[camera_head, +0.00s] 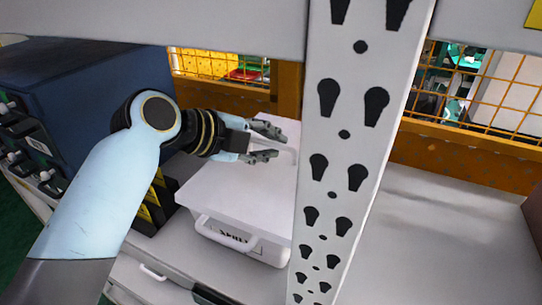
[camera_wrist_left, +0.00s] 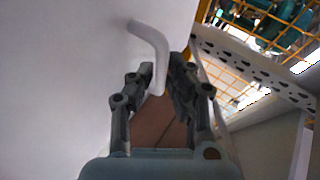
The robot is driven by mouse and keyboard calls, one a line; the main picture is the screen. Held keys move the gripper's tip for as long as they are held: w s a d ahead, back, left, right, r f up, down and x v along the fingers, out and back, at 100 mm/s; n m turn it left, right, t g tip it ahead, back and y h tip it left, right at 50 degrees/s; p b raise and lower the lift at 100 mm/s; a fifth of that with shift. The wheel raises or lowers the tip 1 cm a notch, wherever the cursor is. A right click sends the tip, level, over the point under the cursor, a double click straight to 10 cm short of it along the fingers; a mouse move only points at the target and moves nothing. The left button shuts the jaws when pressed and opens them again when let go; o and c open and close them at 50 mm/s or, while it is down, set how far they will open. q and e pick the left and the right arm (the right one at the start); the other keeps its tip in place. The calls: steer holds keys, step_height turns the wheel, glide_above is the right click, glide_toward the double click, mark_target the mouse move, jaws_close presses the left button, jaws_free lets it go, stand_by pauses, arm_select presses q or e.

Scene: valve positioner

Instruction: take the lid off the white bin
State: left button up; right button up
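The white bin (camera_head: 270,250) stands on the shelf, with a front handle and a dark printed label. Its flat white lid (camera_head: 235,190) lies on top. A bent white handle (camera_wrist_left: 155,50) rises from the lid in the left wrist view. My left gripper (camera_head: 282,145) is over the far part of the lid, with its fingers apart. In the left wrist view the left gripper (camera_wrist_left: 161,68) has a finger on each side of the handle; I cannot tell whether they touch it. My right gripper is not in view.
A perforated grey upright (camera_head: 345,145) stands in front and hides the bin's right side. A dark blue cabinet (camera_head: 90,85) is at the left. An orange mesh fence (camera_head: 490,95) runs behind. The shelf right of the upright (camera_head: 430,230) is clear.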

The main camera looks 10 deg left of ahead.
arm_select(q)
jaws_close()
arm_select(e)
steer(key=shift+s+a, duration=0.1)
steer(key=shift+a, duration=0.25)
arm_select(q)
steer(key=shift+r, duration=0.25)
step_height(320, 180, up, 3)
steer(key=shift+r+b, duration=0.15)
steer(key=shift+b, duration=0.4)
steer(key=b, duration=0.4)
glide_above(189, 199)
steer(key=shift+f, duration=0.2)
steer(key=shift+s+a+r+p, duration=0.3)
steer(key=shift+r+p, duration=0.15)
steer(key=shift+r, duration=0.1)
steer(key=shift+s+a+r+p, duration=0.15)
steer(key=shift+s+r+p, duration=0.15)
steer(key=shift+r+p, duration=0.2)
steer(key=shift+s+a+r+p, duration=0.3)
steer(key=shift+r+p, duration=0.15)
steer(key=shift+r, duration=0.1)
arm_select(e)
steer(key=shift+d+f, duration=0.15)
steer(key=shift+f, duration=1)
